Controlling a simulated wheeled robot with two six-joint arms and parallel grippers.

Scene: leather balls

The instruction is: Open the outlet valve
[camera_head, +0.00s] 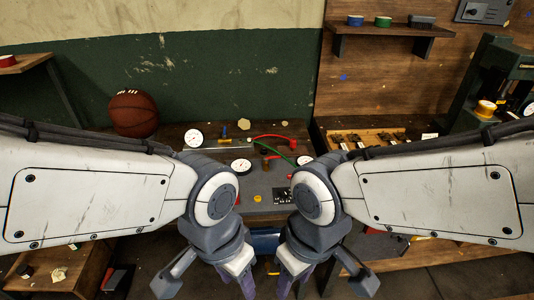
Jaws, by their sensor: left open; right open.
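A bench rig stands in the middle behind my arms, with round white gauges (194,138) and a red curved hose or handle (272,137). A green line (284,151) and a small yellow knob (257,198) also show on it. I cannot tell which part is the outlet valve; small coloured fittings sit between the gauges, partly hidden by my arms. My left gripper (236,281) hangs open at the bottom centre. My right gripper (294,281) hangs open just to its right. Both are in front of the rig, apart from it, with nothing seen in them.
A brown leather ball (134,113) sits on the bench at the left. A wooden tray of small dark parts (374,137) lies to the right. A shelf (390,30) with tape rolls is above, and a green machine (490,85) stands far right.

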